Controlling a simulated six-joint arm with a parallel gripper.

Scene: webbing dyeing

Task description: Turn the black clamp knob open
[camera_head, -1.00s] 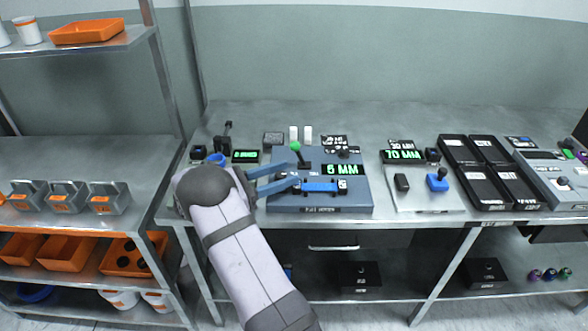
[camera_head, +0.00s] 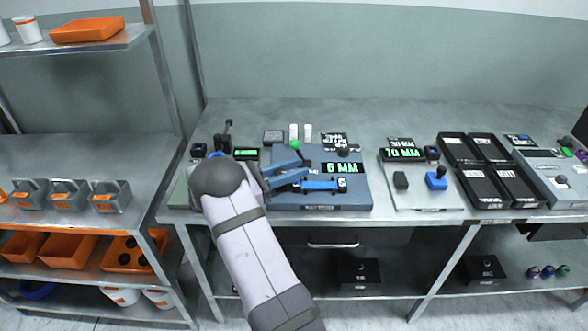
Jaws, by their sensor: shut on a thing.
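The blue-grey clamp device (camera_head: 340,200) sits on the bench left of centre, with a lit "6 MM" display and a blue bar across its front. My gripper (camera_head: 305,172) reaches in from the left with its two blue fingers close together at the device's left half. It is shut on a small black part there, seemingly the black clamp knob, which the fingers largely hide. A green ball (camera_head: 296,145) shows just above the fingers. Another small black knob (camera_head: 343,152) stands farther back, clear of the fingers. How far the gripped part is turned cannot be seen.
A second device (camera_head: 420,200) with a blue knob (camera_head: 437,181) stands to the right. Black trays (camera_head: 480,185) lie beyond it. A metal shelf rack (camera_head: 165,100) is at the left. The back of the bench is bare.

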